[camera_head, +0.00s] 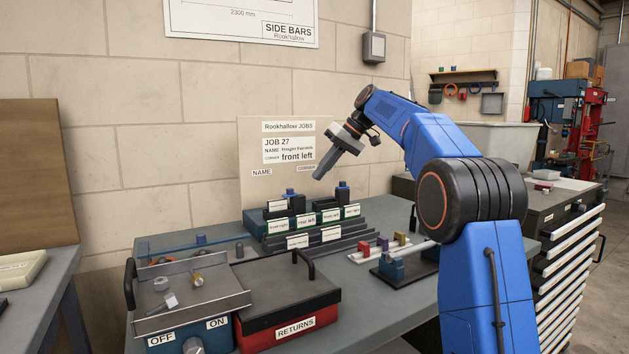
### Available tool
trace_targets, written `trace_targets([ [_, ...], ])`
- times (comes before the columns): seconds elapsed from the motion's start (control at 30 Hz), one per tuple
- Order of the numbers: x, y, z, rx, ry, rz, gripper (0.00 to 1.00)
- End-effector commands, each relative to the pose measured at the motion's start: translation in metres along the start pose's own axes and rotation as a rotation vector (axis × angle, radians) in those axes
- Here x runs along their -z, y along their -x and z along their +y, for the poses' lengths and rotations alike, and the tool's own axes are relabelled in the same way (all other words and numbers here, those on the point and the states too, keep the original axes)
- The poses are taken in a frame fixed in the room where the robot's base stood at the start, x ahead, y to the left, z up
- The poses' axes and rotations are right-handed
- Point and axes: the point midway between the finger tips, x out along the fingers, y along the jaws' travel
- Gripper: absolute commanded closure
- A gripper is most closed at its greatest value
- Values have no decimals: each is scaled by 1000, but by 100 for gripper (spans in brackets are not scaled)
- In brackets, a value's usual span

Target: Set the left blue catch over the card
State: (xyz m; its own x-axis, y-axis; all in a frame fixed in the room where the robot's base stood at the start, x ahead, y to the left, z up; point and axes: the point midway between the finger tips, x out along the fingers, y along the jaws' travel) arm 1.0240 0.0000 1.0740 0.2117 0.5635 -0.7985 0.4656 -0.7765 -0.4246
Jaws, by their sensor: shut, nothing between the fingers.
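A blue holder (262,228) stands at the back of the bench, with labels along its front, among them "rear left" (306,220). Two small blue pieces stand up on top, a left one (290,192) and a right one (342,188). They look like the catches, but their exact position is too small to tell. A white card (277,206) sits below the left blue piece. I cannot tell whether that catch lies over it. My gripper (318,175) is shut and empty, pointing down and left, above the holder and in front of the job board.
The job board (255,190) reads "JOB 27", "front left". A red RETURNS box (292,320) and an ON/OFF machine (190,295) fill the bench front. Dark stepped rails (345,240) lie before the holder.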

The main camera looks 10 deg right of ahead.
Motion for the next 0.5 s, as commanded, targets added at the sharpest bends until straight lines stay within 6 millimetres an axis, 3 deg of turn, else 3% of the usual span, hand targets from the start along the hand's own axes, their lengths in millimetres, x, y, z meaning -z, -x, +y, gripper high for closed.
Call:
trace_targets([
  [0.2, 0, 36, 0, -2, 0, 2, 100],
  [0.5, 0, 56, 0, 0, 0, 0, 100],
])
